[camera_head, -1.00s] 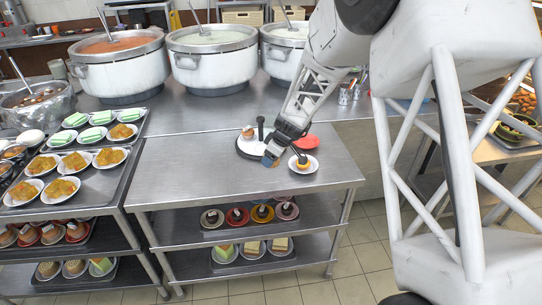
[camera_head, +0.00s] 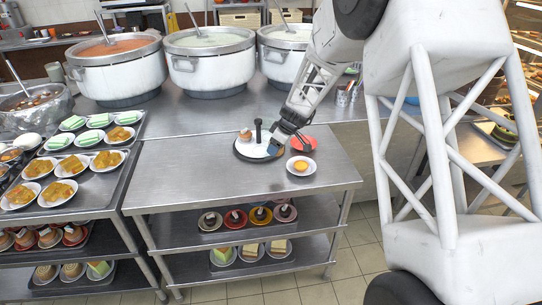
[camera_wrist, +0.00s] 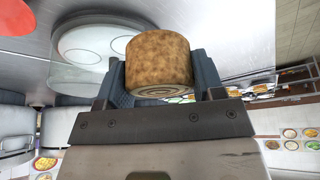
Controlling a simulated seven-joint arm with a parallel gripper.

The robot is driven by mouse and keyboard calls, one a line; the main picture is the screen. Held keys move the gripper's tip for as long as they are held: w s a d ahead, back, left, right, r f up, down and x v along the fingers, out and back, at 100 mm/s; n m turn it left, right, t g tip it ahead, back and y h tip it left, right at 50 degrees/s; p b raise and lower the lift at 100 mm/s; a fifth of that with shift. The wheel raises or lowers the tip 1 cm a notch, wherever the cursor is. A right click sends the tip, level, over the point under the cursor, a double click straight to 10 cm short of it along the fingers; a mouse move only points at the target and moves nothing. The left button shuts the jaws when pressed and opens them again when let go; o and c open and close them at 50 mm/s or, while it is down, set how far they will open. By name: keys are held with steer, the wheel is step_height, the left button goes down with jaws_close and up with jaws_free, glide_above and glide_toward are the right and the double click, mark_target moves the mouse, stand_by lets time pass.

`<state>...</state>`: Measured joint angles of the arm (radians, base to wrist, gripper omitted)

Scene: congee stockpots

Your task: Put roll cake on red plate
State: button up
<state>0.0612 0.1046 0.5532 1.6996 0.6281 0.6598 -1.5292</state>
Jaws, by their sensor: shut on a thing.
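A brown cylindrical roll cake (camera_wrist: 158,58) with a spiral on its lower end is between the fingers of my gripper (camera_wrist: 163,84) in the wrist view. In the head view my gripper (camera_head: 279,146) is over the tabletop, between the dark round tray and the red plate (camera_head: 308,144). The roll cake cannot be made out there. The red plate lies just right of my gripper, partly hidden by it, and looks empty where it shows.
A white plate (camera_head: 302,171) with a small orange food stands in front of the red plate. The dark tray (camera_head: 240,156) carries a white plate, a small brown item and a black upright object. Large stockpots (camera_head: 211,64) stand behind. The table's front left is clear.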

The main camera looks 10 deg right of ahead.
step_height(320, 180, up, 6)
glide_above(301, 145)
steer(key=d, duration=0.1)
steer(key=shift+s+r, duration=0.2)
steer(key=shift+f, duration=0.15)
steer(key=shift+f, duration=7)
steer(key=shift+f, duration=0.4)
steer(key=o, duration=1)
steer(key=shift+c, duration=1.4)
steer(key=shift+d+r, duration=0.1)
steer(key=shift+r, duration=0.1)
steer(key=shift+v, duration=0.8)
